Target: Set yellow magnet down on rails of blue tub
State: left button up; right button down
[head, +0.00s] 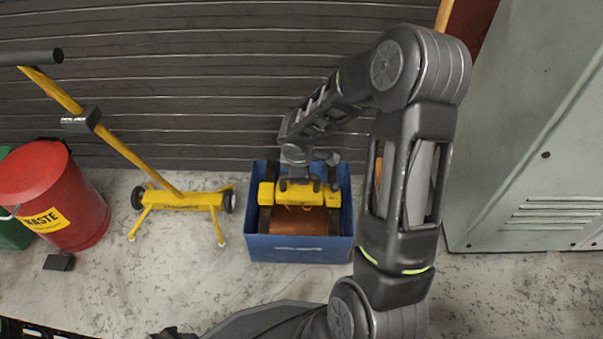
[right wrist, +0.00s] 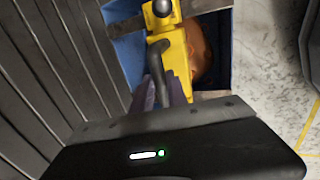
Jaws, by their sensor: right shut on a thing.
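The blue tub (head: 300,249) stands on the floor against the dark slatted wall. The yellow magnet (head: 265,194) lies across the tub's opening in the head view, level with or just above its rim; I cannot tell whether it touches the rails. My right gripper (head: 300,180) reaches down from above and is shut on the magnet. In the right wrist view the magnet (right wrist: 176,55) sits beyond the gripper, over the tub (right wrist: 128,50). A brown-orange mass (head: 298,220) shows inside the tub. My left gripper is not clearly in view.
A yellow wheeled stand (head: 180,200) with a slanted pole is left of the tub. A red waste bin (head: 50,195) is farther left, with a small dark block (head: 59,262) near it. A grey cabinet (head: 520,140) stands at right. Bare floor lies between stand and tub.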

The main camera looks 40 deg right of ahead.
jog(key=shift+f+b, duration=0.3)
jog(key=shift+b, duration=0.05)
dwell(0.3)
jog(key=c, duration=1.2)
grip_release()
jog(key=shift+c, duration=0.2)
jog(key=shift+f, duration=0.1)
jog(key=shift+r, duration=0.25)
jog(key=p+v, duration=0.4)
jog(key=v, duration=0.3)
jog(key=shift+r, duration=0.25)
